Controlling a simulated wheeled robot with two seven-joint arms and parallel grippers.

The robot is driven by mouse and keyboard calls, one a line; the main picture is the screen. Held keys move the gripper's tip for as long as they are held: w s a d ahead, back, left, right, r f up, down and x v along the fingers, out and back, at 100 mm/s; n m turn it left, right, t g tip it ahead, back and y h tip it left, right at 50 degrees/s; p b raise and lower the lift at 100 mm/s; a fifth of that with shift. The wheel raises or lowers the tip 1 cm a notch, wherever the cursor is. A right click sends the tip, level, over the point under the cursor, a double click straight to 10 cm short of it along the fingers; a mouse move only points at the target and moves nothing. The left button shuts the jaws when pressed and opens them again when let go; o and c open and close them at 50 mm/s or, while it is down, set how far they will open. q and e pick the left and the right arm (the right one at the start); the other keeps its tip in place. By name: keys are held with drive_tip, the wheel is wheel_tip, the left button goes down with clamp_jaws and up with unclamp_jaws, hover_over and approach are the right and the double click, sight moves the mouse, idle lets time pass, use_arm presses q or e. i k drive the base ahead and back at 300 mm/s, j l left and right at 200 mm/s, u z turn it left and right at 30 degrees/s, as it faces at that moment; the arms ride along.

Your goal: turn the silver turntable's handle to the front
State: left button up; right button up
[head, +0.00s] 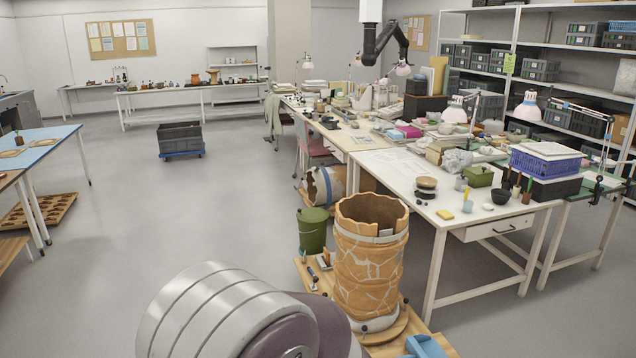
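A tall orange-brown jar (371,262) with white mended cracks and a jagged open rim stands upright at the lower middle. A grey band runs round its upper part. Under its foot a pale grey disc (374,323) shows in part, above a round wooden disc (390,333). I cannot tell whether the pale disc is the silver turntable. I make out no handle on it; its left side is hidden behind a large silver-grey and purple rounded part, probably my own arm.
A wooden board (318,288) with small tools lies under the jar. A green bucket (312,231) and a banded vessel (325,186) on its side stand behind. A cluttered white table (395,172) is close on the right. Open floor (150,220) lies left.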

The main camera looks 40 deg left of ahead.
sight(415, 186)
drive_tip(key=u, duration=0.65)
drive_tip(key=i+l+z, duration=0.65)
drive_tip(key=z, duration=0.2)
drive_tip(key=i+l+z, duration=0.15)
drive_tip(key=i+z, duration=0.7)
drive_tip(key=i+u, duration=0.15)
drive_tip(key=i, duration=0.3)
drive_tip(key=i+l+u, duration=0.15)
drive_tip(key=i, duration=0.35)
drive_tip(key=i+l+u, duration=0.2)
drive_tip(key=i, duration=0.25)
drive_tip(key=i+j+u, duration=0.4)
drive_tip(key=i+u, duration=0.4)
drive_tip(key=i, duration=0.15)
drive_tip(key=i+u, duration=0.45)
drive_tip(key=i+l+u, duration=0.25)
drive_tip(key=i+u, duration=0.15)
drive_tip(key=i, duration=0.15)
drive_tip(key=i+j, duration=0.3)
drive_tip(key=i+j+u, duration=0.1)
drive_tip(key=i+j, duration=0.2)
drive_tip(key=i, duration=0.25)
drive_tip(key=i+j, duration=0.3)
drive_tip(key=i, duration=0.15)
